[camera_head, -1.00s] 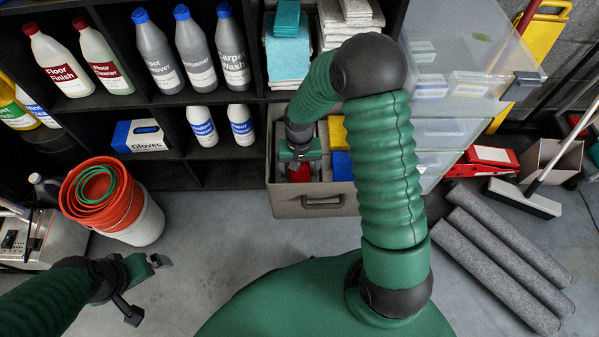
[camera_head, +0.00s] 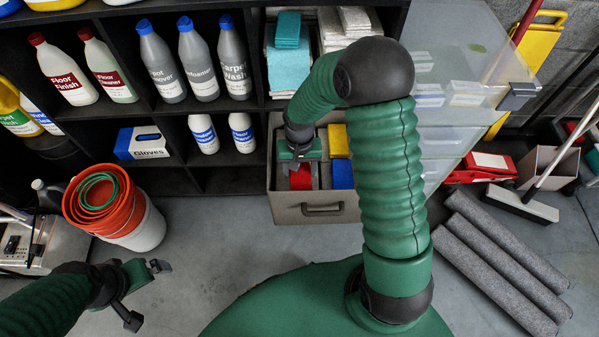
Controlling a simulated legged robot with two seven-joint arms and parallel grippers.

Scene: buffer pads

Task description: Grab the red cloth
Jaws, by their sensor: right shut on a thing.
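The red cloth (camera_head: 301,180) lies in a compartment of the grey open drawer (camera_head: 287,208), at the bottom centre of the shelf. My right gripper (camera_head: 299,166) reaches down into the drawer from above and is shut on the red cloth; its fingertips are partly hidden by its own body. A yellow cloth (camera_head: 338,140) and a blue cloth (camera_head: 342,174) sit in the compartment to its right. My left gripper (camera_head: 146,292) is open and empty over the floor at lower left.
The dark shelf holds bottles (camera_head: 203,60), a gloves box (camera_head: 142,143) and folded teal cloths (camera_head: 287,68). Orange buckets (camera_head: 103,213) stand at left. Clear plastic drawers (camera_head: 440,130) stand right of my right arm. Grey rolls (camera_head: 500,262) lie on the floor at right. The floor before the drawer is clear.

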